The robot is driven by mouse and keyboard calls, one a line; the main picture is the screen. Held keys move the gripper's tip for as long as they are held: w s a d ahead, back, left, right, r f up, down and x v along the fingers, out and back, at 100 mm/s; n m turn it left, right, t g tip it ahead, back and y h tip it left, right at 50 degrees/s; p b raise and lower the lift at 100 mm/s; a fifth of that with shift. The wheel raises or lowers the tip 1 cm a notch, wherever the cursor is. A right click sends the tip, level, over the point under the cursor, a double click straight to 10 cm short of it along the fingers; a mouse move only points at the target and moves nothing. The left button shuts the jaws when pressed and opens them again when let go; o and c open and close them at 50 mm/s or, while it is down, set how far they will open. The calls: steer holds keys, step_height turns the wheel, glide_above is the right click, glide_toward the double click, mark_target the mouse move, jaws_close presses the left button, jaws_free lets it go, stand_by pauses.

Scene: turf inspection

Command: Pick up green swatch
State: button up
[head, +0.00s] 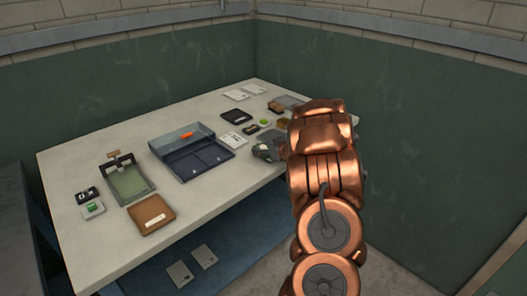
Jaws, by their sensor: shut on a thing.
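The copper arm, mine, reaches over the right part of the pale table, and my gripper (267,151) is low over the tabletop near its right edge. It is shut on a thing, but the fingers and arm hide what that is. No green swatch can be made out for sure. A small item with a green top (264,123) lies just behind the gripper. A white card with a green square (94,209) lies at the table's left end. A dark-framed tray with a dull green panel (130,183) stands near that card.
An open grey case (190,154) with an orange item (186,135) stands mid-table. A brown clipboard-like board (151,214) lies at the front left. Small cards and a black tray (237,116) lie at the back. Walls stand close behind the table. The front middle tabletop is clear.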

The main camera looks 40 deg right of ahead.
steer(key=shift+r, duration=0.45)
step_height(320, 180, up, 2)
steer(key=s+a+r+b, duration=0.1)
steer(key=s, duration=1.5)
steer(key=shift+a+r+b, duration=0.3)
steer(key=shift+a+b, duration=0.05)
steer(key=shift+b, duration=0.05)
steer(key=w+a+r+n+y+p, duration=0.15)
steer(key=w+a+r, duration=0.45)
steer(key=w+a, duration=0.6)
steer(key=w+a+r+n+y+p, duration=0.1)
steer(key=w+a+r+y+p, duration=0.3)
steer(key=w+a, duration=0.85)
steer(key=s+a+r, duration=0.1)
steer(key=a+r, duration=0.1)
steer(key=a, duration=0.7)
steer(key=s+a+r+n, duration=0.1)
steer(key=a, duration=0.7)
steer(key=shift+a+r+g+h, duration=0.35)
steer(key=shift+a+r+g, duration=0.05)
steer(key=shift+w+n, duration=0.1)
steer(key=shift+n, duration=0.15)
